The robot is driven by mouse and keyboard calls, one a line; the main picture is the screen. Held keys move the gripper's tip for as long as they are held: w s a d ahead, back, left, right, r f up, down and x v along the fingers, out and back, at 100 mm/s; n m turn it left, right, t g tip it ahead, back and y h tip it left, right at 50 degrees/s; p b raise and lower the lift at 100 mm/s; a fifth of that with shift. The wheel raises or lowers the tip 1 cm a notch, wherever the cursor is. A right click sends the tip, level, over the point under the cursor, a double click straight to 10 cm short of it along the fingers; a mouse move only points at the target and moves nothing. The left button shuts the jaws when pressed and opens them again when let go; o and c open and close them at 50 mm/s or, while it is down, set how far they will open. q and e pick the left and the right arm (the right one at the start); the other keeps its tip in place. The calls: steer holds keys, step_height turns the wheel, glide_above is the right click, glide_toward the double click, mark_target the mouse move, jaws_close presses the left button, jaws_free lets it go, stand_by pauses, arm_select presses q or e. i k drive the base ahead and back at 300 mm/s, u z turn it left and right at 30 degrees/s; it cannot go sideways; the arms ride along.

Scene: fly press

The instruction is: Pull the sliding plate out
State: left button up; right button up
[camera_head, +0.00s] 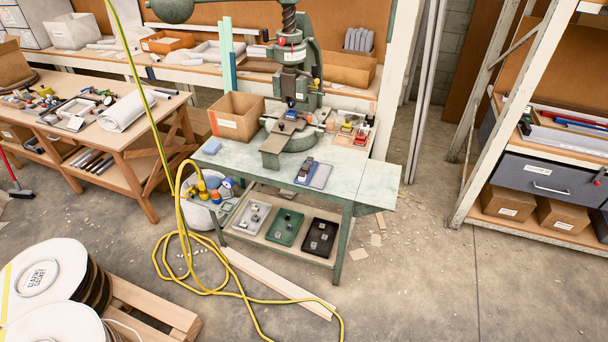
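The green fly press (298,75) stands upright on a worn green workbench (345,180) in the middle of the view. A flat grey-green plate (275,144) projects from the front of the press base, under the ram. It looks like the sliding plate, but it is too small to be sure. A small piece with blue on it (291,114) sits above the base, below the press ram. Neither of my grippers can be made out in this view.
A cardboard box (236,115) stands left of the press, and a grey block with blue parts (313,173) lies in front. A yellow hose (178,235) loops over the floor beside a wooden plank (275,283). Cable spools (45,285) stand front left. Floor right of the bench is mostly clear.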

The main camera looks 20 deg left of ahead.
mark_target(286, 127)
steer(key=u, duration=1.05)
steer(key=i, duration=1)
steer(key=u, duration=0.6)
